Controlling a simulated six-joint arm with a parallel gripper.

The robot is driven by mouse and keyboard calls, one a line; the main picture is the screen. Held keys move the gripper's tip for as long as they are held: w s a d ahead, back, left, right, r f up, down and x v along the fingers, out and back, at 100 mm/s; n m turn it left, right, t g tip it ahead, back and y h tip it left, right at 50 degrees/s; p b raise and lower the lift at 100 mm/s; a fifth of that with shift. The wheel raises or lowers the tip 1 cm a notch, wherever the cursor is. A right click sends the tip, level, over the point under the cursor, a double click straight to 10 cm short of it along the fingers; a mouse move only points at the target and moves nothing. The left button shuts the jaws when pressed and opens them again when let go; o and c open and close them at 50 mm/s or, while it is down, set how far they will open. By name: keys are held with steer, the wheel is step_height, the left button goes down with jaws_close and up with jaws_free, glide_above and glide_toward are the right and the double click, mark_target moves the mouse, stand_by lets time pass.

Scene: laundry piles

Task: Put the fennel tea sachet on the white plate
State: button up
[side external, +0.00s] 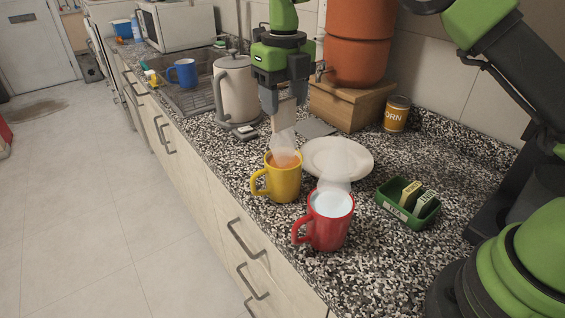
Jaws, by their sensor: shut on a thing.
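My gripper (284,104) hangs above and just behind the yellow mug, shut on a pale beige sachet (284,117). The sachet is held upright in the air; its label is too small to read, so I cannot tell whether it is the fennel one. The white plate (318,153) lies on the counter to the right of and below my gripper, behind the two mugs. It looks empty, though steam partly veils it. A green box (405,213) at the right holds a yellowish sachet (410,193) and a pale green one (425,202).
The steaming yellow mug (283,184) and red mug (328,232) stand before the plate. A kettle (236,92) stands left of my gripper. An orange urn (357,50) on a wooden box (345,106) and a corn can (397,113) stand behind. A grey flat piece (314,128) lies near the plate.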

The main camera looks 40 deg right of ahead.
steer(key=s+d+f, duration=0.1)
steer(key=d+f, duration=0.2)
steer(key=d, duration=0.5)
steer(key=s+d+f, duration=0.1)
steer(key=d+f, duration=0.1)
steer(key=d, duration=0.5)
steer(key=shift+s+d+f, duration=0.1)
steer(key=shift+d+f, duration=0.2)
steer(key=shift+f, duration=1.5)
steer(key=shift+s+d+f, duration=0.1)
steer(key=shift+d+f, duration=0.15)
steer(key=shift+f, duration=1.5)
steer(key=shift+s+d+f, duration=0.1)
steer(key=shift+d+f, duration=0.2)
steer(key=shift+f, duration=1.5)
steer(key=o, duration=0.9)
steer(key=shift+f, duration=0.1)
